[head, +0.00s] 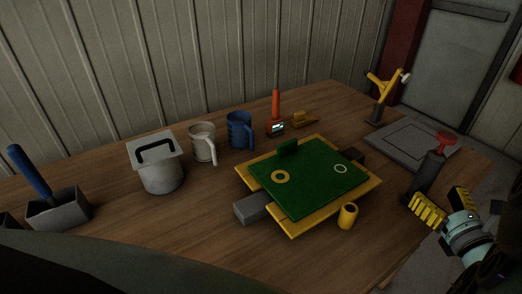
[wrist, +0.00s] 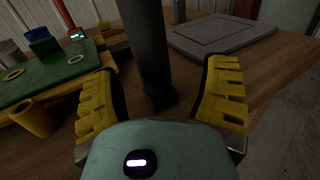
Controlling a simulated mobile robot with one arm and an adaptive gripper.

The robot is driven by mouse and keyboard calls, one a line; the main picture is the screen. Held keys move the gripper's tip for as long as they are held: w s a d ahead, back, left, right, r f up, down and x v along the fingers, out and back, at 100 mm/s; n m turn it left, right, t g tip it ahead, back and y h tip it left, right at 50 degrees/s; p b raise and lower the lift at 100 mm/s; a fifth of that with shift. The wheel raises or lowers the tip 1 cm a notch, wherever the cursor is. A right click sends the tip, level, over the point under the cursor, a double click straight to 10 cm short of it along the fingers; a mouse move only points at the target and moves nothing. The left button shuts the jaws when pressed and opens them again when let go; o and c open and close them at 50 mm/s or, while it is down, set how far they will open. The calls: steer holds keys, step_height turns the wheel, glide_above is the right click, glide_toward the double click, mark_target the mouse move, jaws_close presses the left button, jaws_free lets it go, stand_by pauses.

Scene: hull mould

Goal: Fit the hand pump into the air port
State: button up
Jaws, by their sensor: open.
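The hand pump appears to be the dark upright cylinder (head: 428,173) with a red top handle (head: 447,138), at the table's right side. Its dark shaft (wrist: 147,45) stands between and beyond my fingers in the wrist view, with its top out of frame. My gripper (head: 437,197) is open, its yellow fingers spread on either side of the pump's lower part; contact is not visible. The green mould board (head: 310,190) lies on a yellow base, with a yellow ring (head: 280,177) and a pale ring (head: 340,169) on top. I cannot tell which ring is the air port.
A yellow cup-like tube (head: 348,216) stands at the board's front edge. A grey flat panel (head: 405,139) and a yellow-handled tool (head: 382,88) are behind the pump. Mugs, a lidded pot (head: 162,176) and a scoop box (head: 60,211) stand left. The front table is clear.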

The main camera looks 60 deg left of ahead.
mark_target(417, 174)
steer(key=x, duration=0.2)
steer(key=p+x, duration=0.1)
steer(key=r+p+x, duration=0.1)
steer(key=x, duration=0.1)
steer(key=shift+s+a, duration=0.25)
steer(key=shift+a, duration=0.25)
steer(key=shift+w+a+f, duration=0.1)
steer(key=shift+a+f, duration=0.05)
steer(key=shift+a, duration=0.1)
steer(key=shift+o, duration=0.4)
steer(key=shift+d, duration=0.1)
jaws_close()
